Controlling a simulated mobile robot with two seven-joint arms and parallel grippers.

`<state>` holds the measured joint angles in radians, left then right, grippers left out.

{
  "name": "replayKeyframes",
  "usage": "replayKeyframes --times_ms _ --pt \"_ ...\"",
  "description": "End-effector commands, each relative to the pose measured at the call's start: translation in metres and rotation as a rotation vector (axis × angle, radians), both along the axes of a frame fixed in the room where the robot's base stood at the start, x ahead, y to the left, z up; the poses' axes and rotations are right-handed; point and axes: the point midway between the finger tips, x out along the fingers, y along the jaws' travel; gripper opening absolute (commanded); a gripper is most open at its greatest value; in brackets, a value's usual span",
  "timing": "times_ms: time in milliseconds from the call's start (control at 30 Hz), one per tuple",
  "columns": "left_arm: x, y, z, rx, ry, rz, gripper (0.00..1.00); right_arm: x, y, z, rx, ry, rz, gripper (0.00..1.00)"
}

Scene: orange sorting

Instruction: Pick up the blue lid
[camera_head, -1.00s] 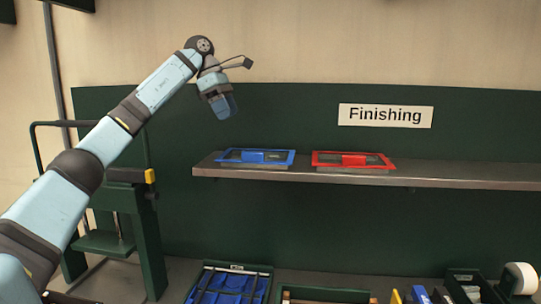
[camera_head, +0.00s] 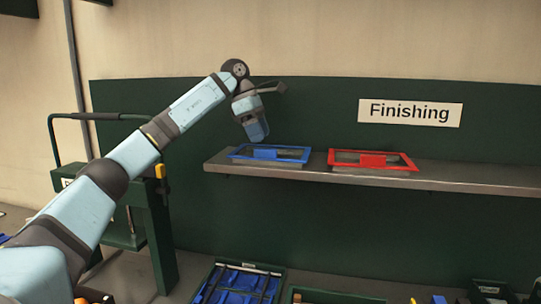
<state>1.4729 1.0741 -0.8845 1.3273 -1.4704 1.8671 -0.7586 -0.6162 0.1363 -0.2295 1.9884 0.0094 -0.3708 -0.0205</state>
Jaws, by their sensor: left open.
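The blue lid (camera_head: 268,153) is a rectangular frame with a blue block-like handle in its middle. It lies on the left end of the grey shelf (camera_head: 450,182). My left gripper (camera_head: 258,134) is above the blue lid, near its back left part, pointing down. It is open and empty, and its fingers are small in the picture. A gap to the lid's handle seems to remain, but its depth is hard to judge. My right gripper is not in the picture.
A red lid (camera_head: 373,161) lies on the same shelf, right of the blue one. A green panel with a "Finishing" sign (camera_head: 410,112) stands behind. A green press-like frame (camera_head: 150,215) stands left. A crate of blue parts (camera_head: 238,284) is below.

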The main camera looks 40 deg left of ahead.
Motion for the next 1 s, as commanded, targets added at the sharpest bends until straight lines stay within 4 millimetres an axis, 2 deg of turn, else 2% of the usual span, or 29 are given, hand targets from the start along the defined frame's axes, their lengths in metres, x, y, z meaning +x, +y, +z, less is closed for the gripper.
replayKeyframes --times_ms 100,267,567,767,800,1000 --pt "0.005 -0.003 -0.017 0.002 0.006 -0.001 0.49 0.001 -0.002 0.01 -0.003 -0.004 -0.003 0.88" --pt "0.008 -0.009 -0.037 0.0 0.003 -0.001 0.49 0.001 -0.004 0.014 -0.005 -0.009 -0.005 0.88" --pt "0.009 -0.011 -0.042 0.0 0.001 0.0 0.49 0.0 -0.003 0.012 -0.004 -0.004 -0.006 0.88" --pt "0.009 -0.011 -0.041 0.0 0.001 0.0 0.03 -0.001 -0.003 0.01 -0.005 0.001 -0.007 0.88" --pt "0.009 -0.011 -0.041 0.0 0.001 0.0 0.0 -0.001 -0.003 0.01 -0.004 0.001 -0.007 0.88" --pt "0.009 -0.011 -0.041 0.0 0.0 0.0 0.0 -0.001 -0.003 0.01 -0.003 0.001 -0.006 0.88"
